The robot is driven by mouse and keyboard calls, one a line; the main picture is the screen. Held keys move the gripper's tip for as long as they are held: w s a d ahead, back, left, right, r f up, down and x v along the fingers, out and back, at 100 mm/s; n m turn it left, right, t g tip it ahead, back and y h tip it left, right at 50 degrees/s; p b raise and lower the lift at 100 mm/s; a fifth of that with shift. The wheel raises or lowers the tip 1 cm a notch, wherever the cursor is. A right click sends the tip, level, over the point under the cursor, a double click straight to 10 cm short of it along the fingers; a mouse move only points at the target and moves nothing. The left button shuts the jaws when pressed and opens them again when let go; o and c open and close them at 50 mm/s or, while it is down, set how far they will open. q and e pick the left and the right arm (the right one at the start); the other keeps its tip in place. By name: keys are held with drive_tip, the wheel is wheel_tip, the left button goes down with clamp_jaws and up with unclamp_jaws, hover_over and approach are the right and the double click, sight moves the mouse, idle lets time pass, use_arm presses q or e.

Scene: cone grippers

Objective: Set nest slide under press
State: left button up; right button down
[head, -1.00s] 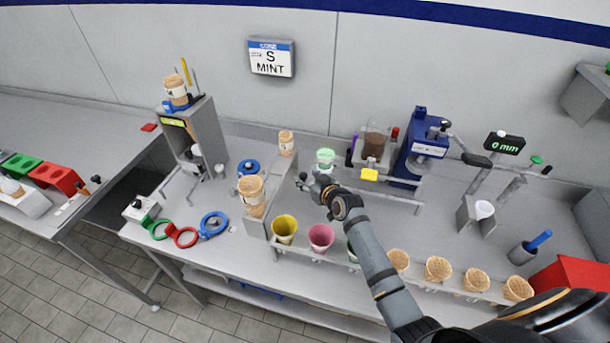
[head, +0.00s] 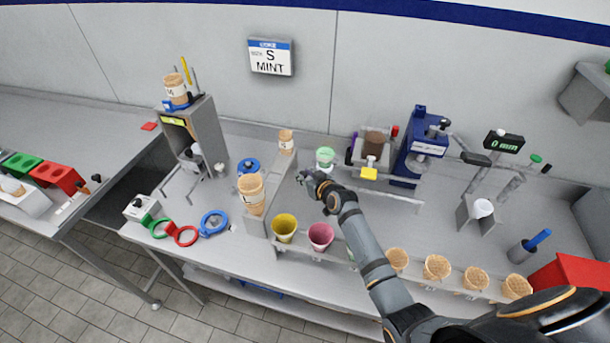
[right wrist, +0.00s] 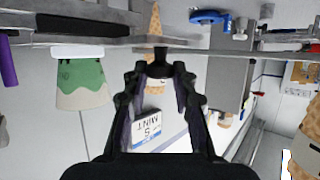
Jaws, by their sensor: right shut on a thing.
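My right gripper (head: 302,178) reaches in from the lower right over the middle of the counter. In the right wrist view the gripper (right wrist: 160,68) is shut on a small dark knob beside a grey metal rail. The knob may be the nest slide's handle; the slide's body is not clear. A waffle cone (right wrist: 155,20) shows just past the fingertips. A blue machine (head: 427,148) right of the gripper looks like the press. My left gripper is not in view.
A green-and-white cup (right wrist: 82,85) is near the gripper; it also shows in the head view (head: 325,155). Yellow (head: 284,226) and pink (head: 320,235) cups stand in front, with several cones in the front rack. A grey tower (head: 205,135) stands left.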

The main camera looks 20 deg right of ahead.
drive_tip(key=s+d, duration=0.5)
drive_tip(key=d, duration=0.2)
drive_tip(key=shift+b, duration=0.4)
drive_tip(key=shift+w, duration=0.1)
drive_tip(key=c, duration=1)
unclamp_jaws()
drive_tip(key=shift+d, duration=0.1)
drive_tip(key=shift+c, duration=0.2)
drive_tip(key=v, duration=1.2)
